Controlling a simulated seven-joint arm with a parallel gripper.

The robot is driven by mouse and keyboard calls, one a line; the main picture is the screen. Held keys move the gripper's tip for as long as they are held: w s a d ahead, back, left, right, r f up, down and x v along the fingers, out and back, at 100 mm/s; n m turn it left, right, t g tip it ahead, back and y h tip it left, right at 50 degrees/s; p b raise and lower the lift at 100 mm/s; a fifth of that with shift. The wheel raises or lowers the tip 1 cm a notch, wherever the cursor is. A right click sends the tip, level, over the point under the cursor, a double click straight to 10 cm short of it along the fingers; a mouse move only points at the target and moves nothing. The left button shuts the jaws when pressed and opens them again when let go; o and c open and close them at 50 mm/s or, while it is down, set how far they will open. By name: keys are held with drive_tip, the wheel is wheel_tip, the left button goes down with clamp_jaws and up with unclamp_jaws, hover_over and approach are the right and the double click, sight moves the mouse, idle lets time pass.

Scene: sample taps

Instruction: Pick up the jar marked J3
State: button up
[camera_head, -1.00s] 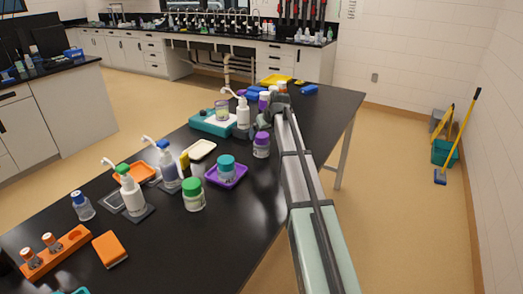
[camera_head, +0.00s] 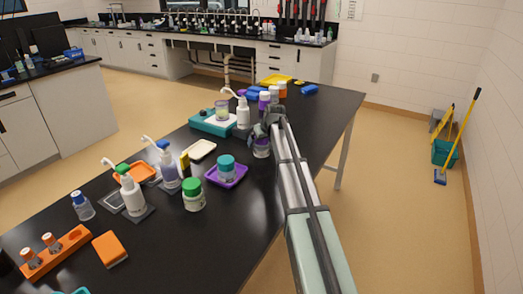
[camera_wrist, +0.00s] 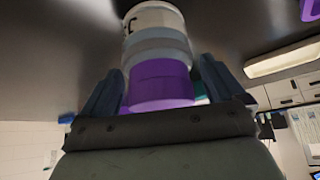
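A jar with a white body (camera_head: 261,149) stands at the right side of the black table. In the wrist view the jar (camera_wrist: 155,22) appears inverted, with its purple lid (camera_wrist: 160,83) toward my gripper. Only part of its dark marking shows, and I cannot read it as J3. My gripper (camera_head: 265,124) is over the jar and hides its lid in the head view. In the wrist view my gripper (camera_wrist: 160,75) is open, with one finger on each side of the lid. A narrow gap shows by the right finger.
A purple tray (camera_head: 240,182) holds a teal-lidded jar (camera_head: 227,166). A green-lidded jar (camera_head: 194,195) is nearer. A white pump bottle (camera_head: 243,113) and a cream tray (camera_head: 202,149) are to the left. Several more jars stand behind my gripper. The table's right edge is close.

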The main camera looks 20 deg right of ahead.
drive_tip(key=c, duration=1.1)
